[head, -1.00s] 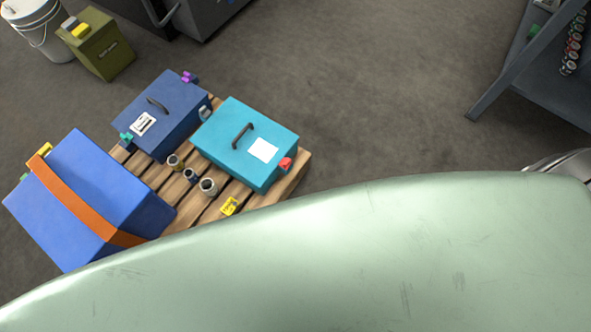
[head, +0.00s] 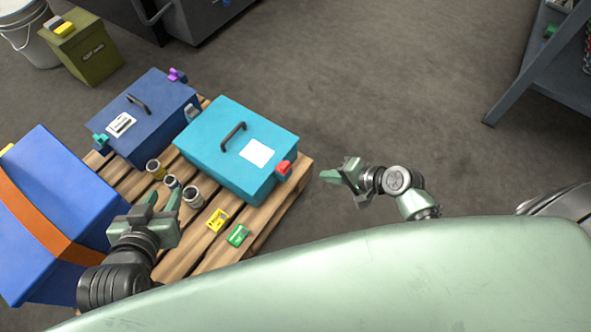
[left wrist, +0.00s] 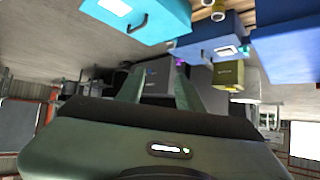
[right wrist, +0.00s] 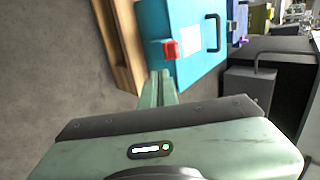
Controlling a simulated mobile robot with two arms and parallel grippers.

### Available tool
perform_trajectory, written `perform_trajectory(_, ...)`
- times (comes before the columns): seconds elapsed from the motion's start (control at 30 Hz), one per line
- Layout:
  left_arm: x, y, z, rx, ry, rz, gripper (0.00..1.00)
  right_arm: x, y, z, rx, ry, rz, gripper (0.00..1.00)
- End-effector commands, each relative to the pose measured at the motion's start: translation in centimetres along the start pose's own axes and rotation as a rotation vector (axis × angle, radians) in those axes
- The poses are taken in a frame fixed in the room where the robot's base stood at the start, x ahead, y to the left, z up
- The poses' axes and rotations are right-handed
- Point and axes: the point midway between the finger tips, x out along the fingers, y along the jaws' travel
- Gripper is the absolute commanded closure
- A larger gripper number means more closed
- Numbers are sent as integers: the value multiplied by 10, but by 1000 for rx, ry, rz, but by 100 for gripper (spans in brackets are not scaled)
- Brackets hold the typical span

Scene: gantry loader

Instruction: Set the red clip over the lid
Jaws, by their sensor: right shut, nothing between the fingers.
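The red clip (head: 283,168) sits on the right side of the turquoise box (head: 236,182), close to the edge of its lid (head: 205,145). The lid has a dark handle and a white label. In the right wrist view the red clip (right wrist: 171,49) shows just beyond the fingertips of my right gripper (right wrist: 158,80). My right gripper (head: 337,172) is shut and empty, to the right of the clip and apart from it. My left gripper (head: 162,200) is open and empty, near the pallet's front left, beside the large blue box.
The wooden pallet (head: 262,223) also carries a dark blue box (head: 160,95), small cans (head: 193,197), yellow (head: 217,220) and green (head: 238,236) tags. A large blue box (head: 65,190) with an orange strap stands left. Floor right of the pallet is clear.

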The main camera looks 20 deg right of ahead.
Motion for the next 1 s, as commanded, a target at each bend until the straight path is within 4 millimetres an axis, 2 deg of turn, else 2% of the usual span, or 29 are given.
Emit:
perform_trajectory(0.23, 1, 0, -2, 0, 9, 1, 64, 1, 0, 0, -2, 1, 1, 100)
perform_trajectory(0.37, 3, 2, -12, 1, 64, 4, 64, 8, 1, 0, -2, 2, 1, 100)
perform_trajectory(0.67, 1, 10, -72, 1, 362, 22, 64, 40, 2, -1, -2, 2, 0, 100)
perform_trajectory(1.0, -29, 19, -138, -5, 739, 45, 64, 77, 2, 0, -1, 1, 1, 100)
